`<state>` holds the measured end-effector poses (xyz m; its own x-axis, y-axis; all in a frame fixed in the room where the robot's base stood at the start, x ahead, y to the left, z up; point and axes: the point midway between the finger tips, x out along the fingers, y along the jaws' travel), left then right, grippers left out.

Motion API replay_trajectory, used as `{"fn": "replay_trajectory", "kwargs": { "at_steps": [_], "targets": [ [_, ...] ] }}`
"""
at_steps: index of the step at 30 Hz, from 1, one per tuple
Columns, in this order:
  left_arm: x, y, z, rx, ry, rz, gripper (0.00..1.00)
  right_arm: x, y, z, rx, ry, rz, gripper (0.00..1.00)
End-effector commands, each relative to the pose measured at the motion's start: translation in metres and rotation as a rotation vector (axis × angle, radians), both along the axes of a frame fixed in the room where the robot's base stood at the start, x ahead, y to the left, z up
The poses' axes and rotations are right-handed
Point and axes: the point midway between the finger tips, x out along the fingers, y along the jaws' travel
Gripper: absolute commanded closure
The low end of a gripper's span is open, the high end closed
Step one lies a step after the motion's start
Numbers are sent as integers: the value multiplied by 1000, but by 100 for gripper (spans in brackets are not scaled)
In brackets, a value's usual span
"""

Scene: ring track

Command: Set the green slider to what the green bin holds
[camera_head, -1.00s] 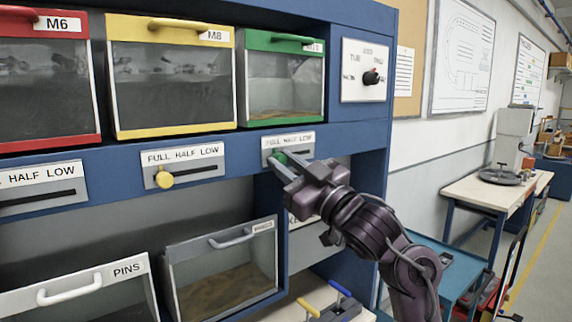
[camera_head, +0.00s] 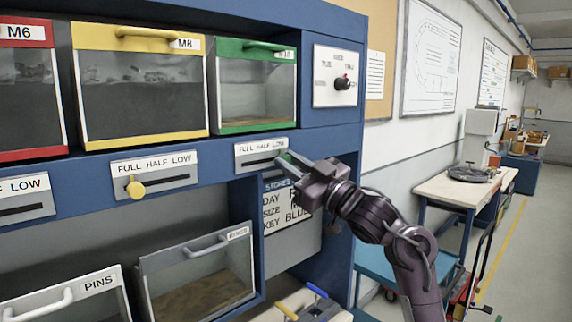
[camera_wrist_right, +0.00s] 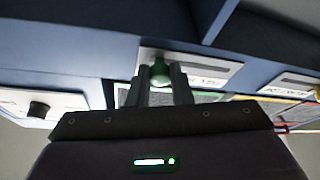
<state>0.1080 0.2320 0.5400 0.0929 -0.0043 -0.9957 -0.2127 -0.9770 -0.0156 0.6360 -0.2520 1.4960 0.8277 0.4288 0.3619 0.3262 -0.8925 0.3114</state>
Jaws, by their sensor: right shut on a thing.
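The green bin (camera_head: 222,100), with a green frame and clear front, sits at the right of the upper row. A thin layer shows along its bottom, with the space above looking empty. Below it is the green slider's plate (camera_head: 243,150), labelled FULL HALF LOW, with a dark slot. My right gripper (camera_head: 284,160) is shut on the green slider knob (camera_wrist_right: 160,72), at the right end of the slot, by LOW. In the head view the fingers mostly hide the knob. My left gripper is not in view.
A yellow slider knob (camera_head: 135,188) sits at the left of its slot, under the yellow bin (camera_head: 141,139). A rotary dial (camera_head: 342,83) is at upper right. Grey bins stand below, including PINS (camera_head: 98,282). A card (camera_head: 285,212) hangs beneath my gripper.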

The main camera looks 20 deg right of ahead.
Motion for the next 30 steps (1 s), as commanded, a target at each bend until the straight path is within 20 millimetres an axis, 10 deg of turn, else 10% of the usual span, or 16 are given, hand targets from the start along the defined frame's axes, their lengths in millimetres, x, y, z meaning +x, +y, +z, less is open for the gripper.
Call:
{"fn": "replay_trajectory", "kwargs": {
  "at_steps": [7,17,30],
  "targets": [
    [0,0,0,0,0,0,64,0,-2,1,3,-2,-4,58],
    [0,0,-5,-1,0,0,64,-4,-3,-3,0,-2,-4,58],
    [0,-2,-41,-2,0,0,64,-58,-33,-28,2,-1,-6,58]
  ]
}}
